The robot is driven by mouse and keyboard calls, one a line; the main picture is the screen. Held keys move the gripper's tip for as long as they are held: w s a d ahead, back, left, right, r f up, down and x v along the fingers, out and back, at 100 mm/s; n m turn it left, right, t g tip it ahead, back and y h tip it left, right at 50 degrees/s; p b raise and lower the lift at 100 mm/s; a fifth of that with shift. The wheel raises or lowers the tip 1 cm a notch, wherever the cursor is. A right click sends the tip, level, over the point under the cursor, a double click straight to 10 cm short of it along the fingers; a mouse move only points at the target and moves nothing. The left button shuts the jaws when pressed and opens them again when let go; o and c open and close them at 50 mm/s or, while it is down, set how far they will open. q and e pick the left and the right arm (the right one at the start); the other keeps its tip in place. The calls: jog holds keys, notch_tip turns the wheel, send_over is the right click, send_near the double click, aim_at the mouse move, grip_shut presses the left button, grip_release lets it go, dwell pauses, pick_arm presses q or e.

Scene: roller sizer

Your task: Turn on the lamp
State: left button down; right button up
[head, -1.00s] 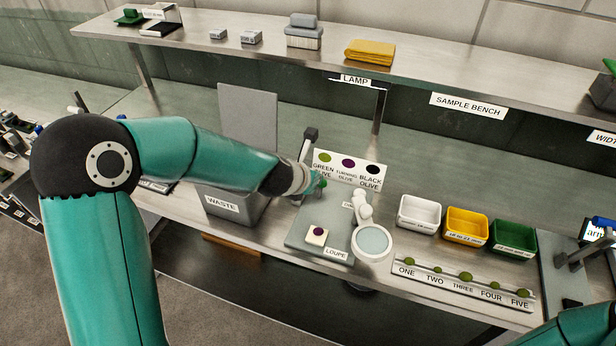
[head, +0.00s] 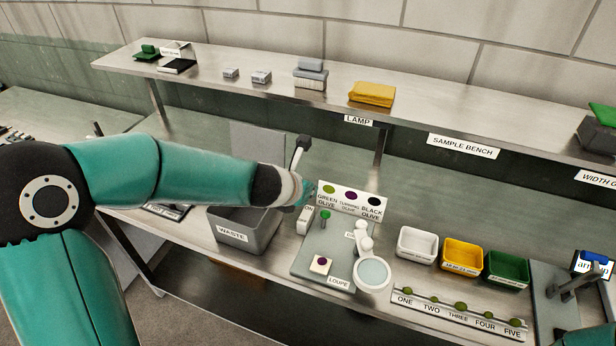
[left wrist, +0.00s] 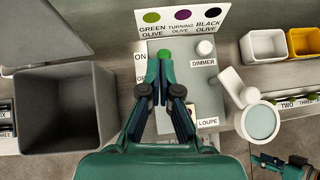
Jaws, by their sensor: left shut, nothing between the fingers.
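The label LAMP (head: 358,120) hangs on the shelf's front edge; I cannot tell whether a lamp there is lit. On the bench, a grey panel (head: 312,262) carries a green knob (head: 325,215). In the left wrist view the green knob (left wrist: 165,56) stands beside an ON label (left wrist: 140,57), with a white knob (left wrist: 205,48) by a DIMMER label (left wrist: 203,62). My left gripper (head: 306,194) is shut and empty, above and left of the green knob in the head view. In the left wrist view its fingertips (left wrist: 160,66) overlap the knob's near side; contact is unclear.
A grey waste bin (head: 245,238) stands left of the panel. A colour card (head: 350,201) stands behind it. A loupe (head: 372,272) is at its right front. White, yellow and green trays (head: 462,256) and a numbered olive rack (head: 455,312) lie to the right.

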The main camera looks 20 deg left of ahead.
pick_arm(q)
jog(key=shift+s+a+r, duration=0.1)
jog(key=shift+r, duration=0.85)
jog(key=shift+f, duration=0.1)
